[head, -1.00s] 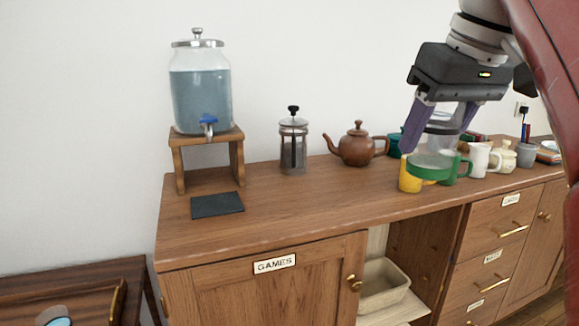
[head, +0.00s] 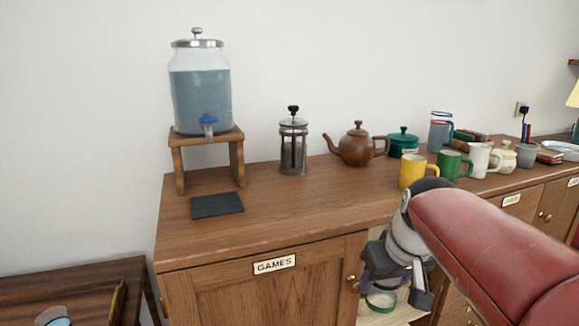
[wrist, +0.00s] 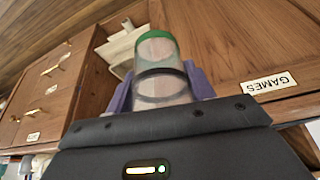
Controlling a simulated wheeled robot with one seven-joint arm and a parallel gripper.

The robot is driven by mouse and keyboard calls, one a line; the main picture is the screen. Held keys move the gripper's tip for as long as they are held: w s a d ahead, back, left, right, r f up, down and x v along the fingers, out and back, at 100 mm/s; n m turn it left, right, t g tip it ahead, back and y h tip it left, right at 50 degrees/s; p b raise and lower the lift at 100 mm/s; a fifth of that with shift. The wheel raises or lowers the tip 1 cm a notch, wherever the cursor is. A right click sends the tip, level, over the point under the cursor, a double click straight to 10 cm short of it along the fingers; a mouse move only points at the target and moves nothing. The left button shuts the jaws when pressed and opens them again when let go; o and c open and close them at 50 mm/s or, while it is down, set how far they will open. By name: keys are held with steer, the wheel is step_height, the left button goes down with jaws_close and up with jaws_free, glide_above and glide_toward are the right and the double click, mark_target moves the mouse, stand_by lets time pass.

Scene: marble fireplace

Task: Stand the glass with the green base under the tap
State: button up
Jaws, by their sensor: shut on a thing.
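My gripper (head: 390,285) is in front of the cabinet, below the countertop edge, partly covered by my red arm link. It is shut on the clear glass with the green base (wrist: 158,80). In the wrist view the glass lies between the purple fingers, its green base pointing away from the gripper. In the head view only a small part of the glass (head: 381,299) shows under the gripper. The blue tap (head: 208,121) is on the water dispenser (head: 201,95), which stands on a wooden stand (head: 239,160) at the left. A dark square mat (head: 217,204) lies below and in front of it.
A French press (head: 293,145) and brown teapot (head: 356,147) stand right of the dispenser. Yellow (head: 411,172), green (head: 448,164) and white (head: 480,159) mugs line the counter farther right. The counter's front left is clear. An open shelf holds a pale tray (wrist: 125,50).

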steer(key=w+f+m, duration=0.1)
steer(key=w+f, duration=0.2)
steer(key=f, duration=1.4)
steer(key=w+a+f+m, duration=0.1)
steer(key=w+f, duration=0.2)
steer(key=f, duration=1.4)
steer(key=shift+w+a+f+h, duration=0.25)
steer(key=shift+a+h, duration=0.05)
steer(key=shift+h, duration=0.1)
